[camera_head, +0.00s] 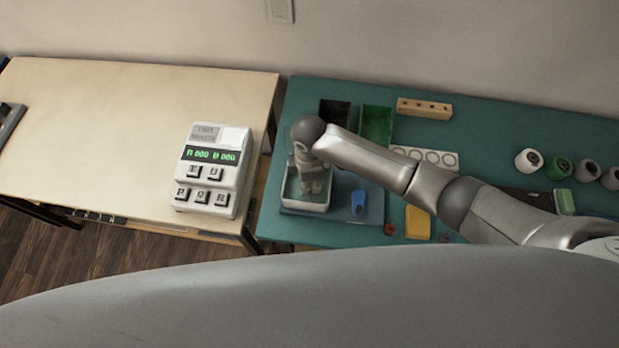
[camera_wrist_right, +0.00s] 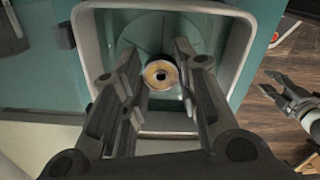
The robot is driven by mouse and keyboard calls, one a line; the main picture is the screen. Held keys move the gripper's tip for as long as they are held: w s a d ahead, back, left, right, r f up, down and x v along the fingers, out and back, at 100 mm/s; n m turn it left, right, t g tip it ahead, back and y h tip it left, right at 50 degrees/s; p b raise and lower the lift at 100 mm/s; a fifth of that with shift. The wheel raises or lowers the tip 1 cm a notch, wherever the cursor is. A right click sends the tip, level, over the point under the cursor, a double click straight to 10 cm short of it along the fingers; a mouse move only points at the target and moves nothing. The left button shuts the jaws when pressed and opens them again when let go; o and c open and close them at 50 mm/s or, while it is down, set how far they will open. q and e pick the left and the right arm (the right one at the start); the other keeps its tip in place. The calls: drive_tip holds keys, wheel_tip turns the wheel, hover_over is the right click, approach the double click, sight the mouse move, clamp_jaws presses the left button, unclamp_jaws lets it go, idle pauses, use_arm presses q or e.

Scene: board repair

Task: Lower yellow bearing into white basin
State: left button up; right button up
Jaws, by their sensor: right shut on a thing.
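The white basin (camera_head: 304,207) stands at the left end of the green table in the head view. Its pale rim (camera_wrist_right: 243,55) frames the right wrist view. My right gripper (camera_head: 312,188) points down into the basin. In the right wrist view, my right gripper (camera_wrist_right: 158,65) is shut on the yellow bearing (camera_wrist_right: 161,75), a small ring with a dark centre between the fingertips. The bearing is over the basin's inside; its height above the floor is unclear. The bearing is hidden in the head view. My left gripper (camera_wrist_right: 283,92) shows at the right wrist view's edge, fingers apart and empty.
A blue part (camera_head: 358,202) lies on a tray right of the basin. A black bin (camera_head: 334,112) and a green bin (camera_head: 376,125) stand behind. A wooden block (camera_head: 424,108) and several spools sit farther right. A keypad device (camera_head: 213,170) stands on the left table.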

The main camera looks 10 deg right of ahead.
drive_tip(key=shift+f+b, duration=0.65)
drive_tip(key=shift+f, duration=0.35)
idle(0.3)
drive_tip(key=o, duration=1.1)
drive_tip(key=shift+c, duration=0.2)
drive_tip(key=shift+r, duration=0.1)
wheel_tip(320, 180, up, 12)
